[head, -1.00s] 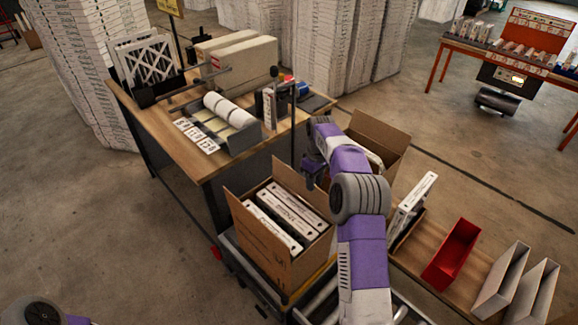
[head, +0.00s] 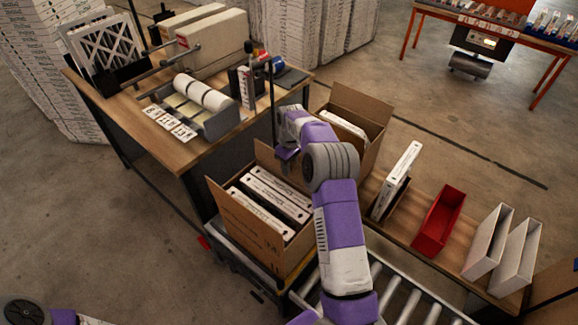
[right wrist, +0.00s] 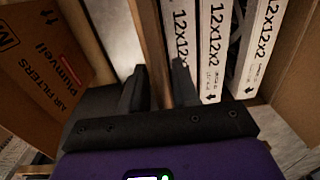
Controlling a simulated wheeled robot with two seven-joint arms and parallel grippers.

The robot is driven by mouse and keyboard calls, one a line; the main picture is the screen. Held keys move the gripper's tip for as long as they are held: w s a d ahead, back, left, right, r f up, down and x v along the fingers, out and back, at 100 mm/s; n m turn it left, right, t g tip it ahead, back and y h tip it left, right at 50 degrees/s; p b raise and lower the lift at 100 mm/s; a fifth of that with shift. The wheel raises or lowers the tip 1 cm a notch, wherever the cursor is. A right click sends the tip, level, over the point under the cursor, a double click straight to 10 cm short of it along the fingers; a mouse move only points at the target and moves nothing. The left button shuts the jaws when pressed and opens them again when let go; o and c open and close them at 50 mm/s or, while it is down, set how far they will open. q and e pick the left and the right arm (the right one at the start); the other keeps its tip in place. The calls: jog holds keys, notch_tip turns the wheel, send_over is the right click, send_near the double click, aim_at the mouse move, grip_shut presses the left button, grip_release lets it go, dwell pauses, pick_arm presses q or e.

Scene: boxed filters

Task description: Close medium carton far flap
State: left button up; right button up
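An open brown carton (head: 255,235) holds several white filters (head: 275,195) standing on edge. I take it for the medium carton. Its far flap (head: 266,160) stands up, partly hidden by my right arm. My right gripper (head: 287,156) is at this flap's upper right part. In the right wrist view the dark fingers (right wrist: 158,85) stand apart on either side of an upright cardboard edge (right wrist: 158,45), with filters marked 12x12x2 (right wrist: 212,45) to the right. Whether they touch the cardboard is unclear. Only part of my left arm shows at lower left; its gripper is out of frame.
A second open carton (head: 365,105) stands behind my right arm; printed cardboard (right wrist: 35,60) shows at left in the wrist view. A workbench (head: 180,150) with a label rack lies beyond. A red bin (head: 438,222) and white bins (head: 489,240) stand right, beside rollers (head: 395,295).

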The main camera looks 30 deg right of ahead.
grip_shut()
dwell(1.4)
